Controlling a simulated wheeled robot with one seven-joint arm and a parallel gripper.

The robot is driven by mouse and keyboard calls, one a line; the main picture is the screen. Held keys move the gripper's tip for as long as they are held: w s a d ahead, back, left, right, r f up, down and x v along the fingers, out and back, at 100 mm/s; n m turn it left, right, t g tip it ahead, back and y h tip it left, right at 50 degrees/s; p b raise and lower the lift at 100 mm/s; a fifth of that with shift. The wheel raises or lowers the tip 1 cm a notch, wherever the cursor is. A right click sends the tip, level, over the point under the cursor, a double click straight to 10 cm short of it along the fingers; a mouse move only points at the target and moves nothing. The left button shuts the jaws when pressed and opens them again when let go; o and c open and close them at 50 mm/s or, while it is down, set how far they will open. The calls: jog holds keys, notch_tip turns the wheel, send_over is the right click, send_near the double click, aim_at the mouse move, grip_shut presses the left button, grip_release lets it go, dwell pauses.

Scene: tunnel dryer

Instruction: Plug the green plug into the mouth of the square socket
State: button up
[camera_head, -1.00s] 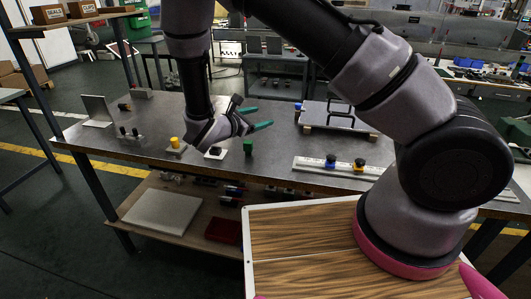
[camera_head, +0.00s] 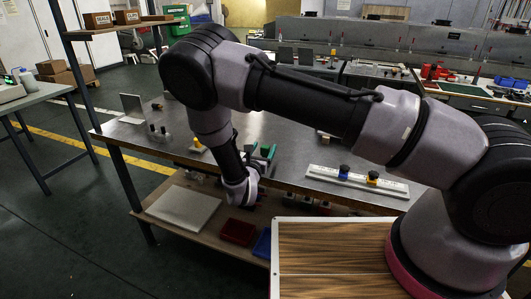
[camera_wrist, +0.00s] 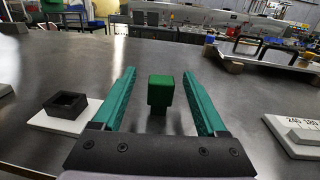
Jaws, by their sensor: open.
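The green plug (camera_wrist: 160,92) stands upright on the metal table, with a wider block on top and a narrower part below. In the wrist view it shows in the gap between the teal fingers of my gripper (camera_wrist: 159,74), with space on both sides. My gripper is open and holds nothing. It is low at the table's front edge in the head view (camera_head: 262,158). The square socket (camera_wrist: 66,104) is a black square ring with an open mouth on a white base, left of the left finger in the wrist view. My arm hides the socket in the head view.
A yellow piece (camera_head: 198,144) stands to the left on the table. A white rail (camera_head: 355,181) with a blue and a yellow knob lies to the right. A raised plate (camera_wrist: 262,56) stands at the right in the wrist view. Red bin (camera_head: 238,231) sits on the lower shelf.

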jog(key=x, duration=0.4)
jog(key=shift+w+d, duration=0.15)
jog(key=shift+w, duration=0.1)
jog(key=shift+c, duration=0.3)
